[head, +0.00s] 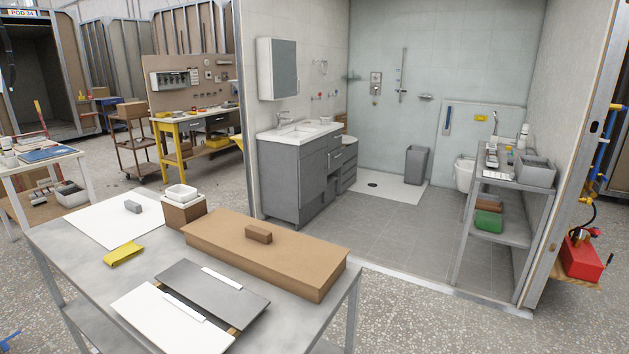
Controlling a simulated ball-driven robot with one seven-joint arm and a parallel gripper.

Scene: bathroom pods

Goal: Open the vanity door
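The grey vanity (300,172) stands against the left wall inside the bathroom pod, with a white basin top (298,130) and a tap on it. Its front faces right and shows grey door and drawer panels (313,188). The panels look closed, though small details are hard to make out. Short light handles (336,156) show on the front, near its right part. My gripper is not in view.
A grey workbench (100,268) with boards, a brown box (265,252) and a yellow item fills the foreground, between me and the pod. A metal shelf (500,190) stands on the right. The pod's tiled floor (400,235) before the vanity is clear.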

